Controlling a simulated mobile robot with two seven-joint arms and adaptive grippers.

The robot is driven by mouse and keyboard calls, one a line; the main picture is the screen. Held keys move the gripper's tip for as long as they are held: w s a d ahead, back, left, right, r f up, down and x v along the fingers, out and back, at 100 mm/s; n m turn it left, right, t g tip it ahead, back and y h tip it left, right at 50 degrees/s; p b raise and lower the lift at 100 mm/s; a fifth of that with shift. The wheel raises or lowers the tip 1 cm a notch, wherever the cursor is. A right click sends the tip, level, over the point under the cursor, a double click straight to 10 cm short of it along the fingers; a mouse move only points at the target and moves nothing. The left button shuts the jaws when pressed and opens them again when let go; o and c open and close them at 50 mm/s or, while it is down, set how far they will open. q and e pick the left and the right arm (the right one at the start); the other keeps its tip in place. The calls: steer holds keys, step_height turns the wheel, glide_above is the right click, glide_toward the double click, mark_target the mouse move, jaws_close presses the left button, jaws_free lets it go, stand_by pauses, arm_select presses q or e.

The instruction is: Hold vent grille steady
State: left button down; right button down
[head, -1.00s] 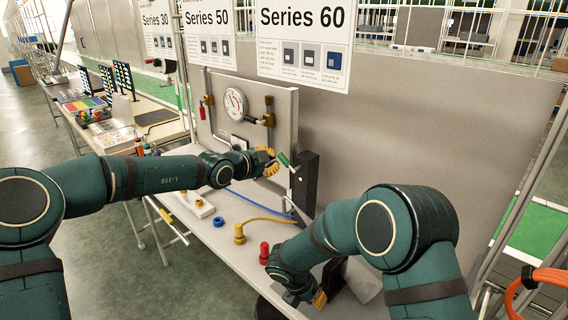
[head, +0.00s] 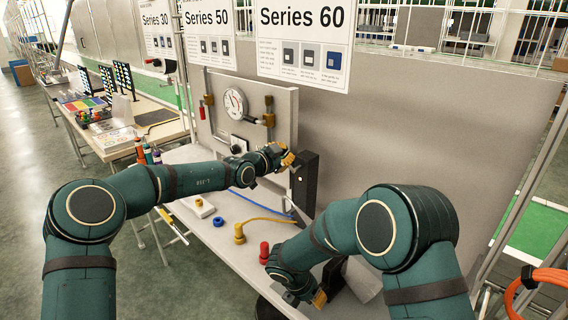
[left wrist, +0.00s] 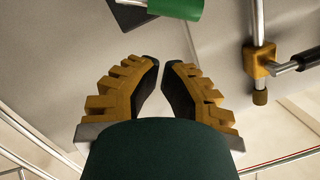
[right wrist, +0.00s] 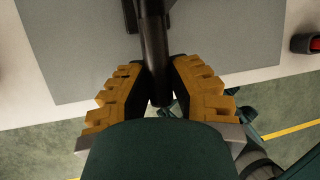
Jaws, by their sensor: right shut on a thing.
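I cannot make out a vent grille as such in any view. My right gripper (right wrist: 160,70) is shut on a dark round bar (right wrist: 155,45) in front of a flat grey plate (right wrist: 225,40). In the head view my right gripper (head: 320,298) is low at the table's front, beside a dark upright piece (head: 334,272) and a grey panel (head: 366,284). My left gripper (head: 289,158) is by the tall black block (head: 305,182). In the left wrist view its fingertips (left wrist: 162,64) are apart with a narrow empty gap, and a green piece (left wrist: 180,8) lies beyond them.
A panel with a round gauge (head: 235,102) and brass fittings (head: 269,112) stands behind the left gripper. A yellow knob (head: 239,233), red knob (head: 264,252) and blue ring (head: 218,221) sit on the table. Blue and yellow hoses lie between the arms.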

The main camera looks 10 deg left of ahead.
arm_select(q)
steer(key=shift+w+a+f, duration=0.15)
steer(key=shift+w+f, duration=1.05)
steer(key=shift+f, duration=0.2)
steer(key=shift+w+a+f, duration=0.45)
steer(key=shift+f, duration=0.2)
steer(key=s+a+r, duration=0.5)
steer(key=s, duration=0.5)
steer(key=shift+s+a+r, duration=0.15)
steer(key=shift+s+r, duration=0.15)
steer(key=shift+s, duration=0.1)
